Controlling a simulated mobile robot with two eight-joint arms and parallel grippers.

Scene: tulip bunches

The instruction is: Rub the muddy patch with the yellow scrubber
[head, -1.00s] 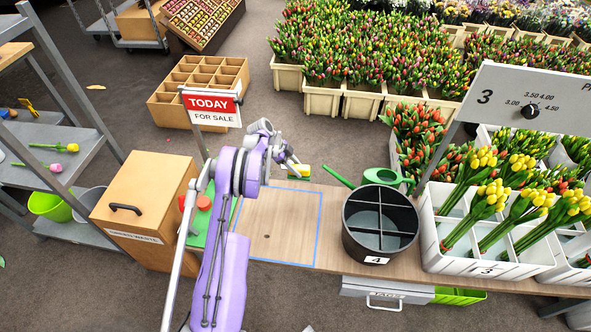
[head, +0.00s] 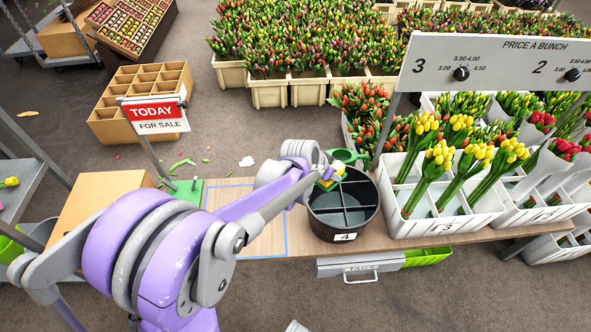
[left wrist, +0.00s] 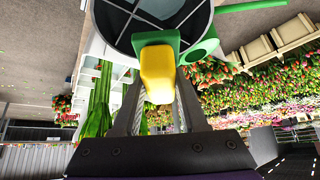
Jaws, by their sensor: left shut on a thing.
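The yellow scrubber (head: 327,182), with a green part, is in my left gripper (head: 318,176) above the left rim of the black divided bucket (head: 345,226). In the left wrist view the scrubber (left wrist: 157,78) sits between the two fingers, and the gripper is shut on it. Its green part (left wrist: 156,40) points toward the bucket (left wrist: 108,20). I cannot make out a muddy patch; my left arm covers part of the tabletop inside the blue outline (head: 284,235). My right gripper is not in view.
A green watering can (head: 345,156) stands behind the bucket. White crates of tulips (head: 445,224) stand to its right. The sale sign (head: 157,115) rises at the left on a green base (head: 184,192). A price board (head: 510,66) overhangs the right side.

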